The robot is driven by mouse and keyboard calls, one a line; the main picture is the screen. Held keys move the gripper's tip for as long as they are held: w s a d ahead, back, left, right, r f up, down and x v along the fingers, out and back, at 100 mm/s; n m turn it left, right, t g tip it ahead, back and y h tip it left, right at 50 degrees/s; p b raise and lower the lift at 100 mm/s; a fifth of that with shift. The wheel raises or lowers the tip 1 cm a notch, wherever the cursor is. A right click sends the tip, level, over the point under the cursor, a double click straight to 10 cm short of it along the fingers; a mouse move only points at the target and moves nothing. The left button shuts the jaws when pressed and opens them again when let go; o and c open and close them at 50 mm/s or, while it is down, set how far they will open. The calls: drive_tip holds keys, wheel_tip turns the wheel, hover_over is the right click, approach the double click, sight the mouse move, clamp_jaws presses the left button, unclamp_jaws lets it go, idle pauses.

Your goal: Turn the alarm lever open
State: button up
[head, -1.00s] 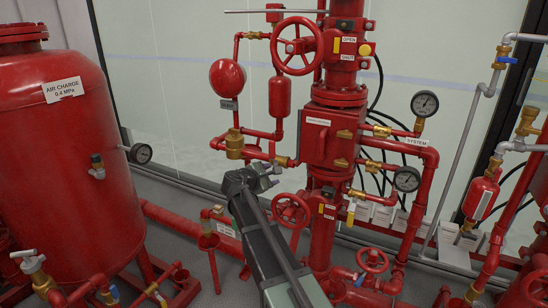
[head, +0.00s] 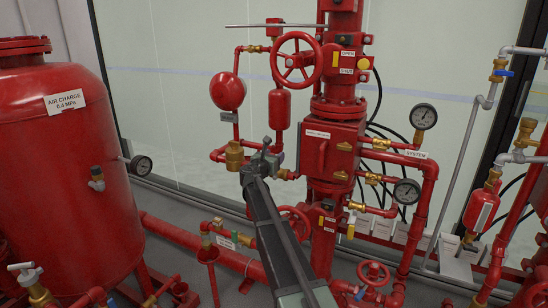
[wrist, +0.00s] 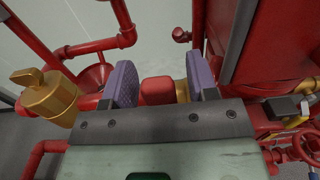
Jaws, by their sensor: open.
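My gripper (head: 262,157) is in front of the branch pipe left of the red valve body (head: 331,150). In the wrist view my gripper (wrist: 162,82) is open, with purple pads apart. A red piece (wrist: 157,91) and a brass part (wrist: 182,91) show between the pads, with no visible grip on them. I cannot tell whether the red piece is the alarm lever or pipe. A brass fitting (head: 284,174) shows just right of my gripper, and my gripper and arm hide part of this branch. No label naming the alarm lever is readable.
A brass strainer (head: 234,157) sits close left of my gripper; it also shows in the wrist view (wrist: 48,97). A red handwheel (head: 297,60) and red bulb (head: 227,92) are above. The air tank (head: 62,170) stands left. Gauges (head: 423,116) and pipes crowd the right.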

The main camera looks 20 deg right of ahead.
drive_tip(key=shift+d, duration=0.1)
clamp_jaws()
